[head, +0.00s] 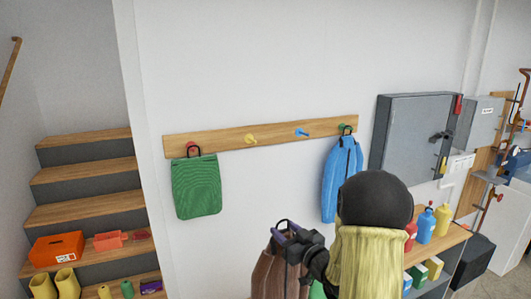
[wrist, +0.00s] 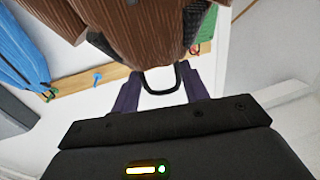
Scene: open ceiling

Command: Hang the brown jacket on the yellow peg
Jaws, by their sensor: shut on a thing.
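My gripper (head: 297,238) is shut on the brown jacket (head: 272,266) by its dark hanging loop. The jacket hangs below the fingers, in front of the wall and below the peg rail; its lower part is cut off by the frame edge. In the wrist view the jacket (wrist: 130,30) fills the top, with the loop between the two fingers (wrist: 160,90). The yellow peg (head: 250,139) is on the wooden rail (head: 225,139), bare, up and left of my gripper. In the wrist view the jacket appears to hide the yellow peg.
A green bag (head: 196,186) hangs on the red peg left of the yellow one. The blue peg (head: 301,132) is bare. A blue jacket (head: 342,180) hangs on the green peg at right. Stairs (head: 85,175) stand left, a grey wall cabinet (head: 415,140) right.

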